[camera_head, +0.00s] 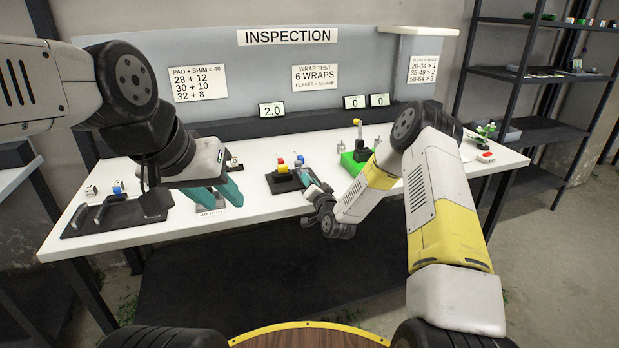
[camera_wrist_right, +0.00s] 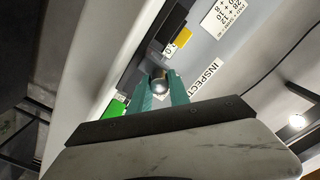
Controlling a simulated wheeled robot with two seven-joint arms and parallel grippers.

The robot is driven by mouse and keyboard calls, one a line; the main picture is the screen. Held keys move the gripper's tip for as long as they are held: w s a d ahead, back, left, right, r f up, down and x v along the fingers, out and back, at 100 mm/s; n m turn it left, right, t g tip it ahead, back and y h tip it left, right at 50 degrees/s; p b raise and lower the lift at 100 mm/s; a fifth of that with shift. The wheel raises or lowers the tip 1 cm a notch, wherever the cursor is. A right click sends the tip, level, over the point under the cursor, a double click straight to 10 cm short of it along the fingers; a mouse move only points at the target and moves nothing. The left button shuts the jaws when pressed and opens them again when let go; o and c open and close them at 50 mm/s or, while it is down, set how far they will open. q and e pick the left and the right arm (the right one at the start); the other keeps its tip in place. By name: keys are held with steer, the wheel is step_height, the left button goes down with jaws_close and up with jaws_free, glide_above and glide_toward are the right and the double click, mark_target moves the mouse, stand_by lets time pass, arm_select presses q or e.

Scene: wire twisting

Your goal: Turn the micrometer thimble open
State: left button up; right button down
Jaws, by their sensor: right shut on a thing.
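My right gripper (camera_head: 314,188) is at the front middle of the table, just right of a black stand (camera_head: 284,184) with red, yellow and blue parts. In the right wrist view, the fingers (camera_wrist_right: 160,92) are closed around a round, shiny metal end (camera_wrist_right: 160,86), which looks like the micrometer thimble. The rest of the micrometer is hard to make out, and its scale cannot be read. My left gripper (camera_head: 219,194) hangs over the table left of the stand, its teal fingers apart with nothing visible between them.
A green block (camera_head: 354,163) with a small device stands right of my right gripper. A dark tray (camera_head: 95,222) lies at the left end of the table (camera_head: 260,225). Displays (camera_head: 272,110) stand on the back ledge, one reading 2.0. Shelves (camera_head: 540,75) stand at the far right.

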steer(key=n, duration=0.3)
steer(key=shift+a+n, duration=0.15)
steer(key=shift+n, duration=0.25)
steer(key=n, duration=0.3)
steer(key=shift+s+n, duration=0.1)
steer(key=shift+n, duration=0.2)
steer(key=n, duration=0.3)
steer(key=shift+f+n, duration=0.15)
steer(key=shift+n, duration=1.65)
steer(key=c, duration=1.2)
jaws_free()
steer(key=shift+c, duration=0.2)
steer(key=shift+s, duration=0.1)
